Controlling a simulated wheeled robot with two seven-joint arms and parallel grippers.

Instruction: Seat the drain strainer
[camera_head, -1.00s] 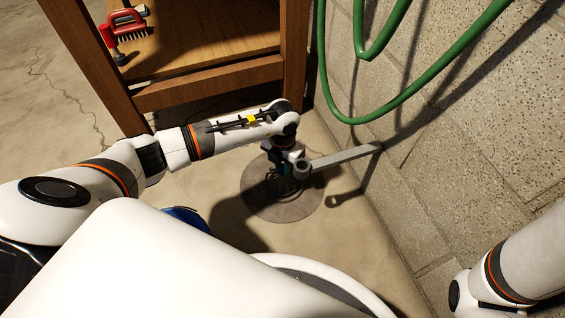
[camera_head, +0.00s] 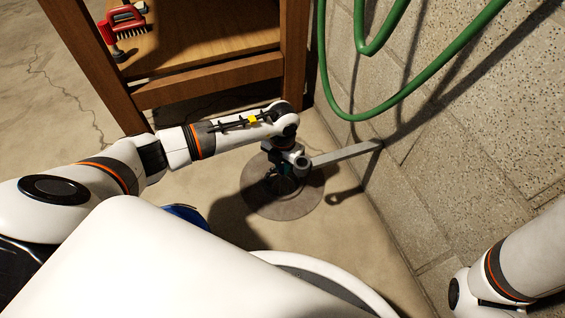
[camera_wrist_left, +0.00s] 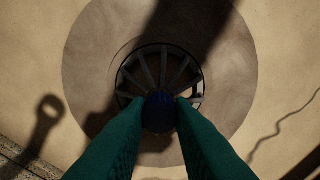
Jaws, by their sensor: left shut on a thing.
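The drain strainer (camera_wrist_left: 146,68) is a dark spoked disc with a dark blue knob (camera_wrist_left: 159,112) at its middle. My left gripper (camera_wrist_left: 163,100) has green fingers, one on each side of the knob, and is shut on it. The strainer is over the dark round floor drain, and I cannot tell whether it is seated or just above it. A round, darker floor patch (camera_head: 304,204) surrounds the drain. In the head view my left gripper (camera_head: 283,172) points down over this patch and partly hides the strainer. My right gripper is out of view.
A grey bracket (camera_head: 345,155) runs from the block wall (camera_head: 440,140) to a ring close beside my left gripper. A green hose (camera_head: 420,85) hangs on the wall.

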